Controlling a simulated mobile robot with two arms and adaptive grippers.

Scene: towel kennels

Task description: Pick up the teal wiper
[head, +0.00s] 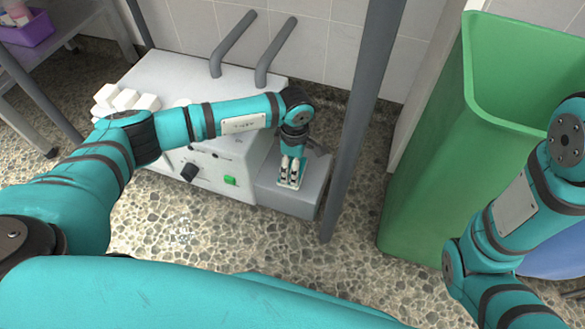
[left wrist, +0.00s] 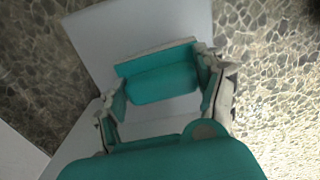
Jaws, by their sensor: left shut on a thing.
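The teal wiper (left wrist: 158,82) lies between the two fingers of my left gripper (left wrist: 162,88) in the left wrist view. The fingers touch it from both sides, so the gripper is shut on it. In the head view my left gripper (head: 291,172) points down at the grey block on the front of the white machine, with a little teal showing around its fingertips. The wiper is mostly hidden there by the gripper. I cannot tell whether it still touches the block. My right arm shows at the right edge, but its gripper is out of view.
The grey block (head: 312,199) juts from the white machine (head: 165,75); white pieces (head: 126,98) lie on the machine's left side. A grey post (head: 362,115) stands close right of my left gripper. A tall green bin (head: 430,170) stands farther right. Pebbled floor is free in front.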

